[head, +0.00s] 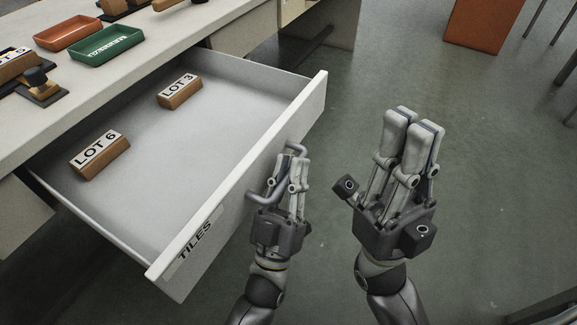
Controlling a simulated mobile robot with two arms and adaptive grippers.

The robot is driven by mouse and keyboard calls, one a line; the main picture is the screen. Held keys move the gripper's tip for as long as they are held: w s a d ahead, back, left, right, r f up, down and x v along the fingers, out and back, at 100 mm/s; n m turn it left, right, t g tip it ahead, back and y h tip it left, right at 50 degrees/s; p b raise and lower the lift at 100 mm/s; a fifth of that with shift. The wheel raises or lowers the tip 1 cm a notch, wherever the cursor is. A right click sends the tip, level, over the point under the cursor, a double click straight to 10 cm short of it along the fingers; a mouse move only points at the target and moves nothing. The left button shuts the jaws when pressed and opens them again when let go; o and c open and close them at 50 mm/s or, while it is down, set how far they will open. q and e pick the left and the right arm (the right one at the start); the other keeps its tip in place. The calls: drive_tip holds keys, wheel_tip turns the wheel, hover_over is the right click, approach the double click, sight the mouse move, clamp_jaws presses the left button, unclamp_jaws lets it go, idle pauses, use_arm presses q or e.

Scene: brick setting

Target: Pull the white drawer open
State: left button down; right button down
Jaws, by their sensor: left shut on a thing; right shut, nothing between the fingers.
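The white drawer (216,142) is pulled out from under the counter, and its inside shows. Its front panel carries a label reading TILES (194,240). My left gripper (292,160) is shut on the drawer's grey bar handle (297,147), at the outer face of the front panel. My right gripper (413,118) is shut and empty, in the air to the right of the left one, apart from the drawer.
In the drawer lie two wooden blocks, marked LOT 6 (100,153) and LOT 3 (180,91). On the counter (165,47) stand a green tray (106,46) and an orange tray (68,33). An orange box (484,24) stands at the back.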

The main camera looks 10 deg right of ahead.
use_arm(q)
drive_tip(key=shift+f, duration=0.1)
drive_tip(key=c, duration=1.5)
unclamp_jaws()
drive_tip(key=v, duration=1.2)
drive_tip(key=shift+w, duration=0.1)
